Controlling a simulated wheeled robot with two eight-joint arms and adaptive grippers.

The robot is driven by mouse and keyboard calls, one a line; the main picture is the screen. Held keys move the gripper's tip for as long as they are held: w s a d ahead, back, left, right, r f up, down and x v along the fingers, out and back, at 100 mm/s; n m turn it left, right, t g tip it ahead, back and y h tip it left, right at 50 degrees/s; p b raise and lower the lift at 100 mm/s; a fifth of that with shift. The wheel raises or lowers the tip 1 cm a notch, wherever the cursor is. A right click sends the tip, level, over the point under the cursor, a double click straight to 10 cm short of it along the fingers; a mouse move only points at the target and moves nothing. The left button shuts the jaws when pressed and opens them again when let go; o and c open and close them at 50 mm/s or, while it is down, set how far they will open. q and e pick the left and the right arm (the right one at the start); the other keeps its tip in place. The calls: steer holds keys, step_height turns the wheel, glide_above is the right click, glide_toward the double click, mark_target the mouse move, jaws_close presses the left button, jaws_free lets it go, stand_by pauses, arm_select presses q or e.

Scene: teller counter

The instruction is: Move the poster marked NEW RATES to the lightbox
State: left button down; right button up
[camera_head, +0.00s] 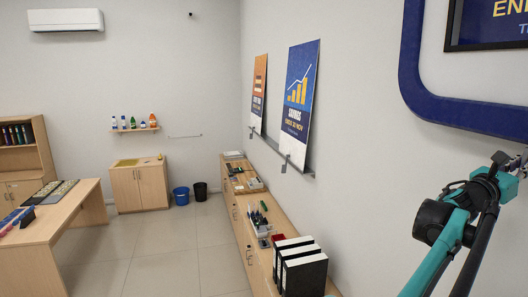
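Two posters stand on a wall ledge (290,160): a blue one (299,92) with a yellow bar chart and an orange one (258,90) farther back. The blue one's heading looks like SAVINGS; the orange one's text is too small to read. I see no readable NEW RATES. At upper right is a thick blue rounded frame (412,60) around a dark-framed panel (490,25) with cut-off yellow letters; I cannot tell whether this is the lightbox. My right gripper (507,168) is in front of the wall below the frame, its finger state unclear. My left gripper is out of view.
A long low cabinet runs along the wall under the ledge, with black binders (303,274), a pen holder (262,228) and trays (246,183) on it. A wooden desk (50,225) stands at left. Bins (181,195) stand at the back. The floor (165,250) between is clear.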

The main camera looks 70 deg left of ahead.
arm_select(q)
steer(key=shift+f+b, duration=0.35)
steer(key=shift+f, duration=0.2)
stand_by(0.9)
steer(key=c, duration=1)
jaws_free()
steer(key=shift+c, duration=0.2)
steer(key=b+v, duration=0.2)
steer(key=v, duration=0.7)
steer(key=shift+b, duration=0.35)
stand_by(0.6)
